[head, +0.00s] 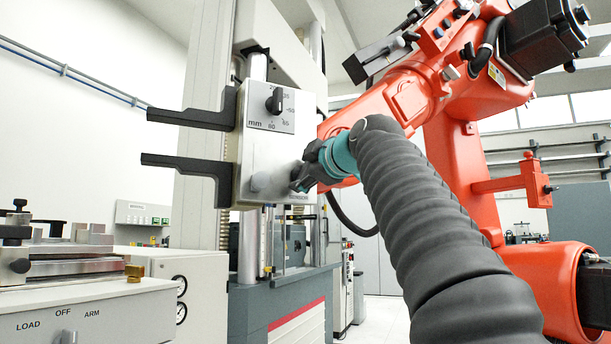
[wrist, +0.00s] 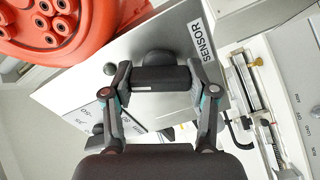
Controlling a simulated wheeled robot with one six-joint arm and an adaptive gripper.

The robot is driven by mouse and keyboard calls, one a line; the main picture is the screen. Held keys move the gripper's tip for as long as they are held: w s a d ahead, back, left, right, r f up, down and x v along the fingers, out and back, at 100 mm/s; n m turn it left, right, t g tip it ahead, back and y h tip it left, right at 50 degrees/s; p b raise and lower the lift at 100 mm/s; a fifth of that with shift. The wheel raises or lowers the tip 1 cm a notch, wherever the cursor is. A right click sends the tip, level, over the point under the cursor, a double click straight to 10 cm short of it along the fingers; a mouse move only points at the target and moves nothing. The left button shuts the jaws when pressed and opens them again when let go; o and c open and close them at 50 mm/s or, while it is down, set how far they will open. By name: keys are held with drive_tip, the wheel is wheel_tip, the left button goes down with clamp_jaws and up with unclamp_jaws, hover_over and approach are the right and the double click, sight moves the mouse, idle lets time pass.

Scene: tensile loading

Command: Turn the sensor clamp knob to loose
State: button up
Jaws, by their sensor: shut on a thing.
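The pale sensor box (head: 250,150) stands on the testing machine, with a black "mm" dial knob (head: 275,101) near its top. My gripper (head: 303,178) is at the box's lower right, beside the "SENSOR" label. In the wrist view my gripper (wrist: 160,88) has its two fingers on either end of a dark bar-shaped knob handle (wrist: 160,79), the sensor clamp knob. A dark rounded part (wrist: 157,57) shows behind the bar against the box face. The "SENSOR" label (wrist: 203,41) is next to it. In the head view my gripper hides most of the knob. Its loose or tight marking is not readable.
Two black sensor arms (head: 190,119) stick out left from the box. A round grey knob (head: 258,181) is on its lower left. A large orange robot arm (head: 460,180) stands close at right. A panel marked LOAD, OFF, ARM (head: 90,315) is at lower left.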

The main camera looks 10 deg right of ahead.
drive_tip(key=shift+n, duration=1.5)
drive_tip(key=o, duration=1.2)
drive_tip(key=shift+c, duration=0.2)
drive_tip(key=v, duration=1.2)
